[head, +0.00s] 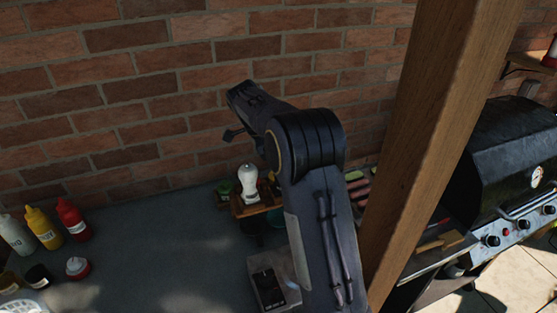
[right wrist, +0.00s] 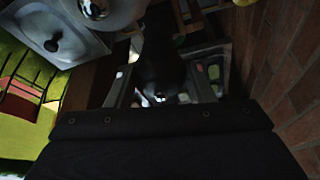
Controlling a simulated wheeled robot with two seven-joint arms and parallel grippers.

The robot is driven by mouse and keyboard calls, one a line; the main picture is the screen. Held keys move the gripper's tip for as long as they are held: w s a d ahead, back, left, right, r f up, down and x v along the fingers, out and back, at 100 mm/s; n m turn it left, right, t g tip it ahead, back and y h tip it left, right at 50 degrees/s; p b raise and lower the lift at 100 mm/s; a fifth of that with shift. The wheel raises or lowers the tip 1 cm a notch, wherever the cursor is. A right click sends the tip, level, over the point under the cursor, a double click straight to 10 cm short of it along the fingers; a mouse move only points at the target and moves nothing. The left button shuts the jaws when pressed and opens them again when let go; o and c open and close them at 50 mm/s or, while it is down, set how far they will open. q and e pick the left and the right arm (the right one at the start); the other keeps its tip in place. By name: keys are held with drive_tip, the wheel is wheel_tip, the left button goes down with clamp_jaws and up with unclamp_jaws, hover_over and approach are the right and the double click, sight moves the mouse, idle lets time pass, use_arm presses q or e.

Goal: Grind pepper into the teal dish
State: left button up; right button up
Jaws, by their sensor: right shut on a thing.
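My right arm rises through the middle of the head view and hides part of the counter. In the right wrist view my right gripper (right wrist: 160,97) is shut on a dark, rounded object, which looks like the pepper mill (right wrist: 160,65). The mill cannot be made out in the head view. A white mill-shaped bottle (head: 249,183) stands upright at the rack. My left gripper is not in view.
A wooden rack (head: 240,210) with small containers stands near the brick wall. Red (head: 73,219) and yellow (head: 43,228) bottles stand at left. A scale-like box (head: 268,286) lies in front. A wooden post (head: 440,130) and grill (head: 500,165) are at right. The left-middle counter is clear.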

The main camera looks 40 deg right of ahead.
drive_tip(key=shift+w+m+g+y, duration=0.15)
drive_tip(key=shift+m+g+y, duration=0.3)
drive_tip(key=shift+m, duration=0.95)
drive_tip(key=shift+d+m+g+y, duration=0.15)
drive_tip(key=shift+m+g+y, duration=0.3)
drive_tip(key=shift+m, duration=1.25)
drive_tip(key=shift+m+y, duration=0.3)
drive_tip(key=shift+m, duration=0.2)
drive_tip(key=o, duration=1)
drive_tip(key=shift+c, duration=0.2)
